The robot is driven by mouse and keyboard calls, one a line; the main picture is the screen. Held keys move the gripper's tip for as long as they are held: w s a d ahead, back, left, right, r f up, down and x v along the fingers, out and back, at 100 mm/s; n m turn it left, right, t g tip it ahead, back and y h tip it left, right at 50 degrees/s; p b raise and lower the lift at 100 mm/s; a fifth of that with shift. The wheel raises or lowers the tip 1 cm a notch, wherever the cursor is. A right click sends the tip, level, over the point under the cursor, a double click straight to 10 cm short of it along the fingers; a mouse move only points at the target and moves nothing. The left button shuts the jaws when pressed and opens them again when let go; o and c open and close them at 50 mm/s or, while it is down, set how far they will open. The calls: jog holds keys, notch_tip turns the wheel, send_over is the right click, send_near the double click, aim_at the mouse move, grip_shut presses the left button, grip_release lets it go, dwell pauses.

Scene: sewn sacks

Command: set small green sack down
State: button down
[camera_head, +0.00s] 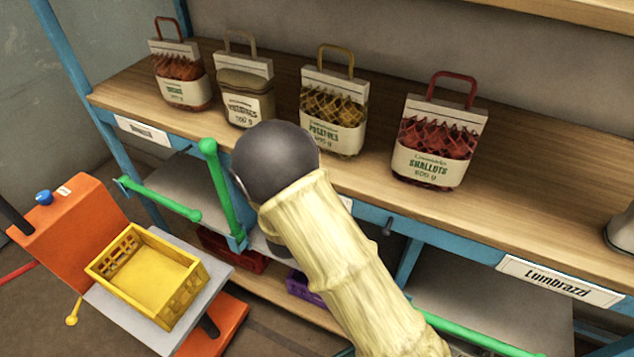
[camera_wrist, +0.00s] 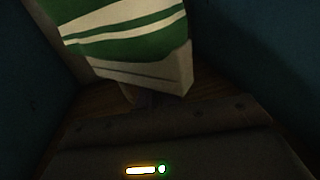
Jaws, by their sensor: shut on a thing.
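The small green sack (camera_wrist: 130,38), green with white stripes and a pale lower band, fills the top middle of the wrist view. My gripper (camera_wrist: 145,95) is shut on it; the fingertips are not clearly seen in the dark picture. In the head view the sack and my gripper are hidden behind my own arm, which has a pale yellow cloth sleeve and a dark round joint. What lies right under the sack is too dark to tell, though a strip of brown wood shows near it.
A wooden shelf (camera_head: 545,190) carries several net bags of produce, among them shallots (camera_head: 435,140) and potatoes (camera_head: 333,110). Below, a yellow crate (camera_head: 150,275) sits on a grey platform of an orange lift cart (camera_head: 75,235). Green bars (camera_head: 222,190) stick out before the shelf.

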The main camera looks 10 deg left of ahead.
jog(key=shift+w+d+r, duration=0.1)
jog(key=shift+w+d, duration=0.1)
jog(key=shift+w, duration=0.35)
jog(key=shift+w+d, duration=0.15)
jog(key=shift+w, duration=0.35)
jog(key=shift+w+f, duration=0.15)
jog(key=shift+f, duration=1.45)
jog(key=shift+w+d+f, duration=0.15)
jog(key=shift+f, duration=1.75)
jog(key=shift+f+b, duration=0.2)
jog(key=shift+b, duration=0.2)
jog(key=c, duration=1.6)
grip_release()
